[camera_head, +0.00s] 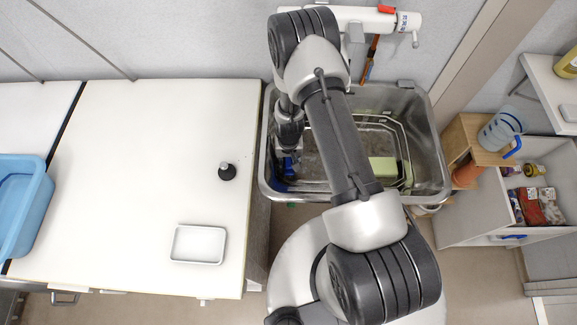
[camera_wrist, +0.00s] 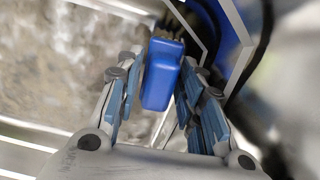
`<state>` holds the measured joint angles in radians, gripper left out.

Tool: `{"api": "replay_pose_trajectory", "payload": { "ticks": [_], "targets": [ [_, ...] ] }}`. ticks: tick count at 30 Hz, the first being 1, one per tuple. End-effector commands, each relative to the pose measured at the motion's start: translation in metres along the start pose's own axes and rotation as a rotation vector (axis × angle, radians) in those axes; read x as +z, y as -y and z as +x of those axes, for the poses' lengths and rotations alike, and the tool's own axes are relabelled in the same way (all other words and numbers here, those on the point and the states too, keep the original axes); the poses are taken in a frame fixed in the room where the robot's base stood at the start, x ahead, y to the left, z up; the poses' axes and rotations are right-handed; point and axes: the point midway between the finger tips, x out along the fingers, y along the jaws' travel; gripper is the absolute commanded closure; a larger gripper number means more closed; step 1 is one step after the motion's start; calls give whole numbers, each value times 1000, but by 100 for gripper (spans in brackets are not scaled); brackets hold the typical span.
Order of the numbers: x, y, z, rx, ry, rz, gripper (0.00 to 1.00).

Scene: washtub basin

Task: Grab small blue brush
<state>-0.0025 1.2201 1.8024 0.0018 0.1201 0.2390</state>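The small blue brush (camera_wrist: 162,76) shows in the wrist view between the two fingers of my gripper (camera_wrist: 164,80). Its blue body points toward the camera and fills most of the gap between the fingertips. The fingers stand apart on either side of it, and I cannot tell whether either one touches it. In the head view, my gripper (camera_head: 288,154) points down inside the metal basin at its left side. A bit of blue (camera_head: 289,168) shows beside it, and the rest of the brush is hidden.
The metal washtub basin (camera_head: 437,178) surrounds my gripper, with its left wall close by. A pale green block (camera_head: 384,166) lies in the basin to the right. A white counter (camera_head: 130,140) with a white tray (camera_head: 198,244) and a small black object (camera_head: 227,172) stands left.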

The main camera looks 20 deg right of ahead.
Motion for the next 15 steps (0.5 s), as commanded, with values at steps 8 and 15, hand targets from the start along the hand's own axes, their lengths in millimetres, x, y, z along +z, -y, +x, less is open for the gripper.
{"api": "replay_pose_trajectory", "payload": {
  "ticks": [8, 15],
  "targets": [
    [-1, 0, 2, 0, -1, 0, 67],
    [0, 0, 2, 0, -1, 0, 83]
  ]
}}
